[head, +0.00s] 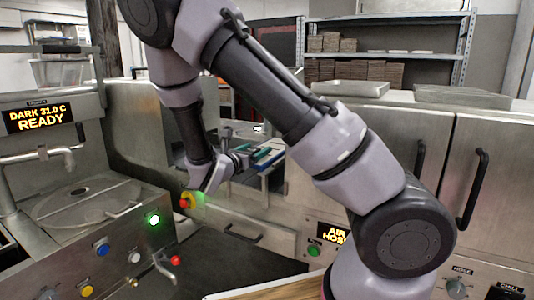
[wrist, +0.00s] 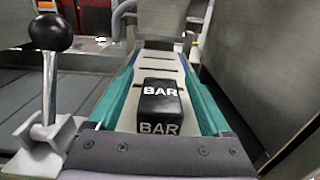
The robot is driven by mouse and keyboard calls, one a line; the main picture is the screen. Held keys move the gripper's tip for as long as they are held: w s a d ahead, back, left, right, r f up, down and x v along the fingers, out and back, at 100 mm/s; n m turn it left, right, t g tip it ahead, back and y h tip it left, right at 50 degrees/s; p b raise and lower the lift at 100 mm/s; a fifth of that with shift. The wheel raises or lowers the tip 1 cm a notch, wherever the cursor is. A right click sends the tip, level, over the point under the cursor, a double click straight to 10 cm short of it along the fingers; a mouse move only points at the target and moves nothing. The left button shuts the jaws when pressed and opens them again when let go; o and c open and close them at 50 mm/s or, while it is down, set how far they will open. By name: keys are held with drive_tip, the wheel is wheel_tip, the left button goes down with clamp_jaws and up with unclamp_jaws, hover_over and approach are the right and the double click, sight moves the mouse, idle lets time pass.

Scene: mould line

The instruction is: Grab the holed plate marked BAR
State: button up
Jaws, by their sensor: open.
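A pale plate with several dark slots (wrist: 160,67) lies ahead of my gripper in the wrist view. A black block with white BAR lettering (wrist: 160,104) on its top and front face stands at the plate's near end. Teal strips (wrist: 112,102) run along both sides of the plate. The fingertips are hard to make out, and the plate is mostly hidden in the head view.
A lever with a black ball knob (wrist: 50,33) stands close on the left in the wrist view. A metal wall (wrist: 260,70) rises on the right.

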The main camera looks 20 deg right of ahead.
clamp_jaws()
drive_tip(key=shift+r, duration=0.1)
